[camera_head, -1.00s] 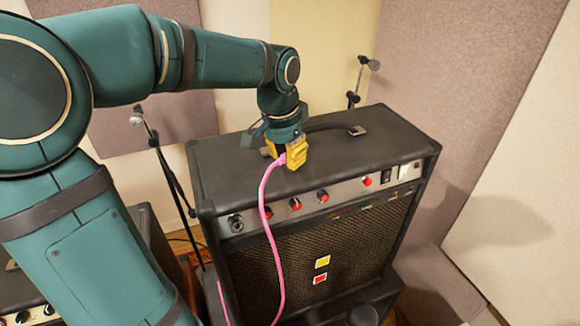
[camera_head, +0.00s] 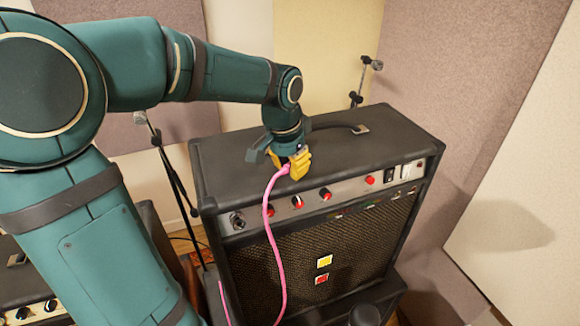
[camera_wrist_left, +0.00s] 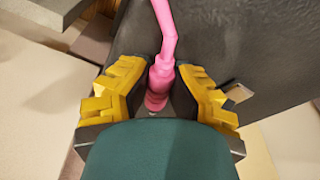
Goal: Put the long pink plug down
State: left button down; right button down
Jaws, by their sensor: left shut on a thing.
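My left gripper (camera_head: 291,163) is low over the top of the black amp (camera_head: 240,160), near its front edge. In the left wrist view its yellow fingers (camera_wrist_left: 165,95) are shut on the long pink plug (camera_wrist_left: 158,78). The pink cable (camera_wrist_left: 163,25) leads from the plug. In the head view the cable (camera_head: 272,235) hangs down in front of the amp's grille. The fingers hide most of the plug in the head view, and I cannot tell whether it touches the amp top. My right gripper does not show.
The amp's front panel has a jack socket (camera_head: 237,220), red-capped knobs (camera_head: 297,201) and switches (camera_head: 389,175). A carrying handle (camera_head: 345,127) lies on the top behind the gripper. Microphone stands (camera_head: 172,170) are behind. The amp top is bare to the left and right.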

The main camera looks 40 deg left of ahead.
aim_at(284, 169)
pick_arm(q)
jog(key=c, duration=1)
grip_release()
jog(key=shift+s+f, duration=0.2)
jog(key=shift+f, duration=0.5)
jog(key=shift+r+p, duration=0.45)
jog(key=shift+r, duration=0.05)
notch_tip(284, 169, up, 12)
jog(key=s+p, duration=0.1)
jog(key=shift+s+r, duration=0.2)
jog(key=shift+r, duration=0.05)
jog(key=shift+a, duration=0.1)
